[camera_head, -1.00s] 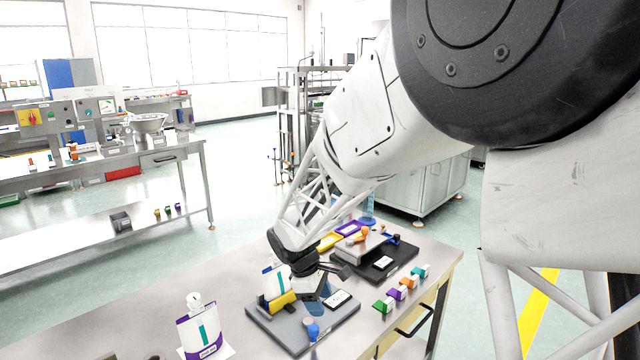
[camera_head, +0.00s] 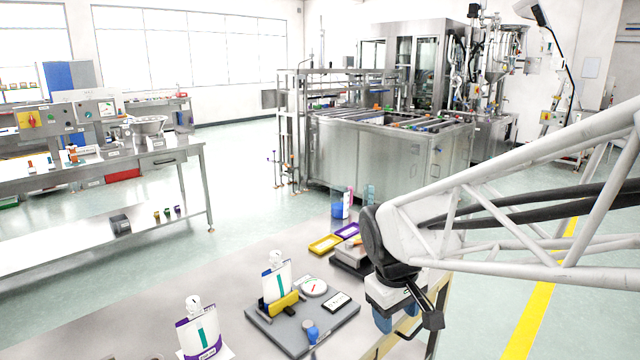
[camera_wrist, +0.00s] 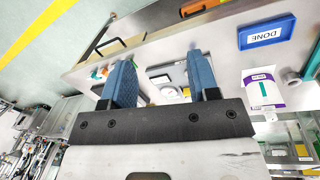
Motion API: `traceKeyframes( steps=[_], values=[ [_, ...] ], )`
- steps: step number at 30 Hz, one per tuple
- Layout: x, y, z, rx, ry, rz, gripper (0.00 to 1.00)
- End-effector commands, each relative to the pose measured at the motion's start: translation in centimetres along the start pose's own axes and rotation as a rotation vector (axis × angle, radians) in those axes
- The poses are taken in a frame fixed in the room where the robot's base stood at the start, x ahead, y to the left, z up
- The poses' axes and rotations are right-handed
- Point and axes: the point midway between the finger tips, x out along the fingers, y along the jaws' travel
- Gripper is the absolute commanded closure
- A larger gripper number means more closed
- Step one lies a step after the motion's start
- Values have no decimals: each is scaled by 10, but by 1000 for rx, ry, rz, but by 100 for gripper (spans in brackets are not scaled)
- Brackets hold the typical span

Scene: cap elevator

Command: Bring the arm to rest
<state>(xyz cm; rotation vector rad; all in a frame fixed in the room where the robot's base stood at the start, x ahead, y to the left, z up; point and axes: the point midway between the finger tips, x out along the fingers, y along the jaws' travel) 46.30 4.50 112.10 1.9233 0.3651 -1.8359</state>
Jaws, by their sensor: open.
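My gripper (camera_head: 396,318) hangs from my arm at the right of the head view, in front of the table's right end. Its blue fingers are apart with nothing between them. In the wrist view the two blue fingers (camera_wrist: 162,82) stand wide apart and empty, over the table. A grey fixture (camera_head: 325,327) on the table carries a white pouch with a teal stripe (camera_head: 277,283), standing at a yellow clamp (camera_head: 283,304). A round white dial (camera_head: 314,288) and a blue knob (camera_head: 310,331) are on the fixture too. My gripper is clear of the fixture.
Another white spouted pouch (camera_head: 203,335) stands at the front left. A yellow tray (camera_head: 325,244) and a purple tray (camera_head: 347,231) lie at the back. A blue tray marked DONE (camera_wrist: 267,32) shows in the wrist view. My arm hides part of the table's right side.

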Motion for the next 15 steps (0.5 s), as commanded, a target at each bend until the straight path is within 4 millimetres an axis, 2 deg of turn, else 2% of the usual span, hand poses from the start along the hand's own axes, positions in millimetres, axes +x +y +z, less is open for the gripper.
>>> traceKeyframes(
  steps=[3, 15],
  values=[
    [-9, -1, 27, 88, 30, -8, 45],
    [-23, -14, 110, 381, 125, -41, 45]
  ],
)
